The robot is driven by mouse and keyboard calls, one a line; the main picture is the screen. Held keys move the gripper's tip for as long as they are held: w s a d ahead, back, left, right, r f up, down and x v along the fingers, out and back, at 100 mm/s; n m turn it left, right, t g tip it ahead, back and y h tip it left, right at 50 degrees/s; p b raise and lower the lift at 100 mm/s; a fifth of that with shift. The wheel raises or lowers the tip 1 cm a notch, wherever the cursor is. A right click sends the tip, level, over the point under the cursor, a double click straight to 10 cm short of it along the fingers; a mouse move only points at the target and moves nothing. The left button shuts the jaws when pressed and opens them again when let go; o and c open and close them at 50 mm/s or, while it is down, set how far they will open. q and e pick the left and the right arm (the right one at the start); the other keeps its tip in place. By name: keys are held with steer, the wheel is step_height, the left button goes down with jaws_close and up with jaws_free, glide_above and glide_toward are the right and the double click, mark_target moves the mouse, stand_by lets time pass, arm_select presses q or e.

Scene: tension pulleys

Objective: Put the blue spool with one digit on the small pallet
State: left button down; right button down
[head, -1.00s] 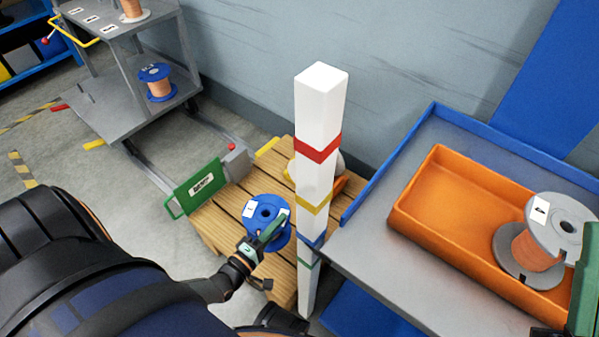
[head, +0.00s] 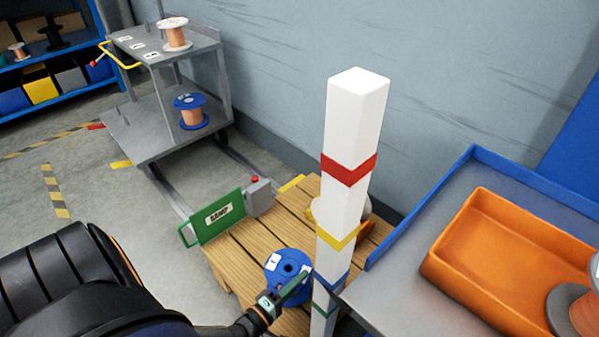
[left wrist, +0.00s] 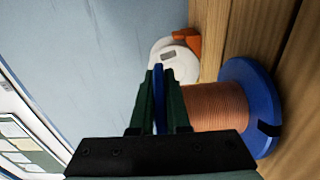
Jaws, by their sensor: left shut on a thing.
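A blue spool (head: 283,259) with copper-coloured wire and white labels stands upright at the wooden pallet (head: 237,252); I cannot read its digits. My left gripper (head: 297,284) is shut on the rim of its upper flange. In the left wrist view my gripper's fingers (left wrist: 159,98) pinch that flange, and the spool's lower flange (left wrist: 262,92) is close to the planks. I cannot tell whether it touches them. Another blue spool (head: 191,112) stands on the cart's lower shelf.
An orange bin (head: 470,262) and a grey spool (head: 563,312) are on the right-hand table. A green sign (head: 217,217) borders the pallet's left side. The grey cart (head: 150,139) stands behind.

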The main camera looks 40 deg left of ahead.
arm_select(q)
steer(key=shift+w+f, duration=0.1)
steer(key=shift+f, duration=0.05)
arm_select(e)
steer(key=shift+f, duration=0.25)
arm_select(q)
steer(key=shift+f, duration=0.1)
steer(key=c, duration=1.3)
jaws_free()
steer(key=shift+f, duration=0.1)
steer(key=o, duration=0.4)
arm_select(e)
steer(key=shift+s, duration=0.1)
